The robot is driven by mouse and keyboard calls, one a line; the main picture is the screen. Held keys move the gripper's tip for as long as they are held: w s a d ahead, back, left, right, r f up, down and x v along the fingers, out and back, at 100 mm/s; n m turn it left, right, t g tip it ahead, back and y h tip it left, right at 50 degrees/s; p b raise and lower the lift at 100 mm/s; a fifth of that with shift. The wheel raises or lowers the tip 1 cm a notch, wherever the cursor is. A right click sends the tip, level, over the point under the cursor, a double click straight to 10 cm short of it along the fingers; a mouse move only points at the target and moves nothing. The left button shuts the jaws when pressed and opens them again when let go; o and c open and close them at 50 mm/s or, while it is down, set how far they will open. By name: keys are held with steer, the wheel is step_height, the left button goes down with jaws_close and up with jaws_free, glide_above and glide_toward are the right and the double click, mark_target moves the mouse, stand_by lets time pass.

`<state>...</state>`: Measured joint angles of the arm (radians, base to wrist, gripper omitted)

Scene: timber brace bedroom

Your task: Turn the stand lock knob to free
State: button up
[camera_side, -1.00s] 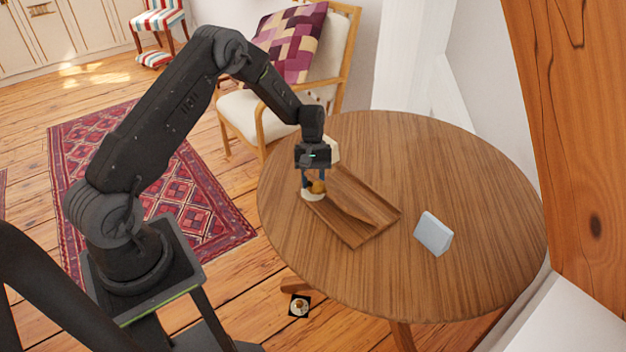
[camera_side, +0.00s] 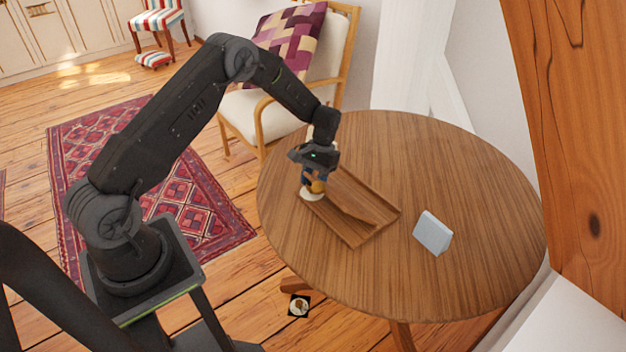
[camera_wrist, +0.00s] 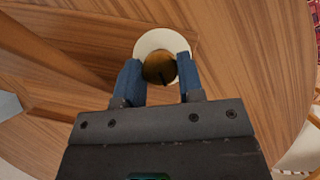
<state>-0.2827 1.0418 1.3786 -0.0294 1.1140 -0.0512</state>
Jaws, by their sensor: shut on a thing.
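The stand lock knob is a round brass-coloured knob (camera_wrist: 159,68) with a dark mark on its face, set on a white round plate (camera_wrist: 150,40) at the edge of the wooden stand (camera_side: 352,236). In the side view the knob (camera_side: 317,187) is partly hidden by my gripper. My gripper (camera_side: 313,180) points down at it, tilted. In the wrist view its two blue fingers (camera_wrist: 157,75) sit on either side of the knob, closed on it. The stand lies flat on the round wooden table (camera_side: 470,200).
A pale blue-grey block (camera_side: 433,233) stands on the table to the right of the stand. A wooden armchair (camera_side: 262,122) with a patchwork cushion is behind the table. A timber post (camera_side: 570,130) rises at the right. The table's right side is clear.

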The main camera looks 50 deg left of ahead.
steer(key=shift+d+m+y, duration=0.1)
steer(key=shift+m+y, duration=0.6)
steer(key=shift+m, duration=1)
steer(key=o, duration=0.9)
steer(key=shift+o, duration=0.2)
steer(key=shift+r, duration=0.1)
steer(key=v, duration=1.3)
steer(key=shift+w+r, duration=0.2)
steer(key=shift+r, duration=0.05)
